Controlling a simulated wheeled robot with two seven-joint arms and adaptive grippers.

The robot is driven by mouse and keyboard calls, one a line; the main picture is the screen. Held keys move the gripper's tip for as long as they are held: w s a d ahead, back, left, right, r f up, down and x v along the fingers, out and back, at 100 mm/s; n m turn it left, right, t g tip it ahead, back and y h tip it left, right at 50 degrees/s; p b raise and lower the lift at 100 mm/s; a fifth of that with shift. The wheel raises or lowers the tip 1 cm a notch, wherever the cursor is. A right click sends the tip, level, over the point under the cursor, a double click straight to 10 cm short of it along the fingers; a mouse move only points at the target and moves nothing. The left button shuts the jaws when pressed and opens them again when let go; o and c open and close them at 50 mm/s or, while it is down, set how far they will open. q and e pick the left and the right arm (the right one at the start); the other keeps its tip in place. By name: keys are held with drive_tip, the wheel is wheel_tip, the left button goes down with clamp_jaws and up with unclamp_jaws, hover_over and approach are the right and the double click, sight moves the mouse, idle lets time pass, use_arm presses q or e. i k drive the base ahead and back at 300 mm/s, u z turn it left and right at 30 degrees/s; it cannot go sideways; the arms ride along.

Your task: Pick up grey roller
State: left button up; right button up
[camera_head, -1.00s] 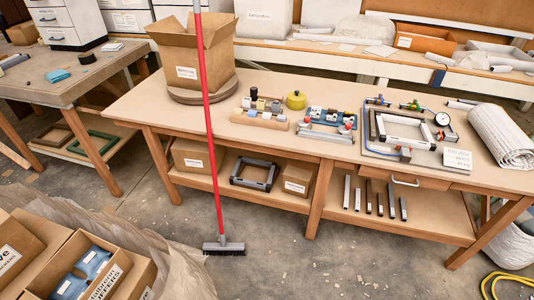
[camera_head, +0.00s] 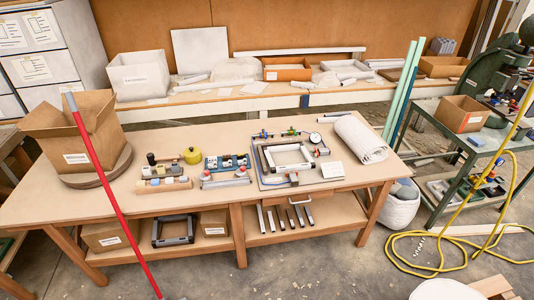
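No piece is clearly identifiable as the grey roller at this size. A slim pale grey cylinder (camera_head: 334,114) lies at the back edge of the workbench (camera_head: 205,133), left of a white rolled sheet (camera_head: 361,138). A grey bar (camera_head: 226,182) with small red and white pieces on it lies near the bench middle. Wooden holders (camera_head: 164,185) with small dark and pale pieces stand to its left. Neither of my grippers shows in the view.
A cardboard box (camera_head: 75,133) stands at the bench's left. A red pole (camera_head: 112,195) crosses in front. A fixture board (camera_head: 270,178) lies right of centre. A yellow hose (camera_head: 423,239) lies on the floor at right, near a green-framed table (camera_head: 465,150).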

sight(240, 162)
drive_tip(key=z, duration=0.2)
drive_tip(key=i, duration=1.35)
drive_tip(key=u, duration=0.15)
